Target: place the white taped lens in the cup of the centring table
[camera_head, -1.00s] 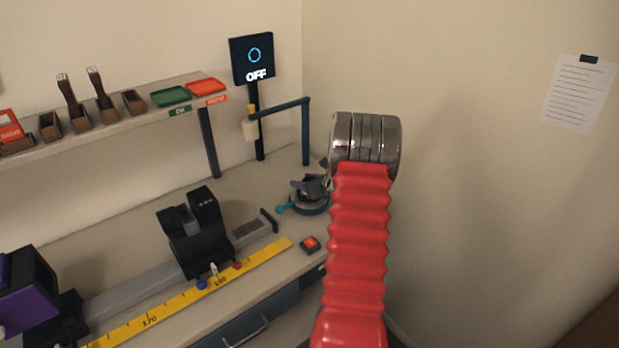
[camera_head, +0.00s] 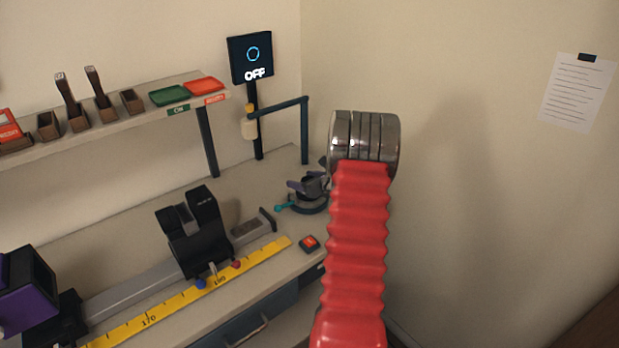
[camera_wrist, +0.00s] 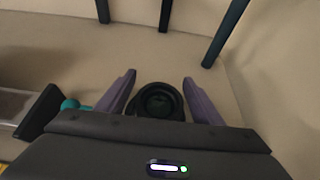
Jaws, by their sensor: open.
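The centring table (camera_head: 311,207) is a dark round base with a teal knob, on the bench near the back right corner. Its dark round cup (camera_wrist: 159,100) shows between my fingers in the wrist view. A dim, faintly greenish disc shows inside the cup; I cannot tell whether it is a lens. My gripper (camera_wrist: 159,78) has two purple fingers, spread apart on either side of the cup, with nothing seen pinched between them. In the head view my gripper is just above the table, partly behind my arm. No white taped lens can be made out.
A monitor (camera_head: 251,58) reading OFF stands behind, with a dark post frame (camera_head: 304,130) near the table. A rail with a black holder (camera_head: 193,235), a yellow ruler (camera_head: 170,308) and a red button (camera_head: 309,243) lie to the left. A wall is close on the right.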

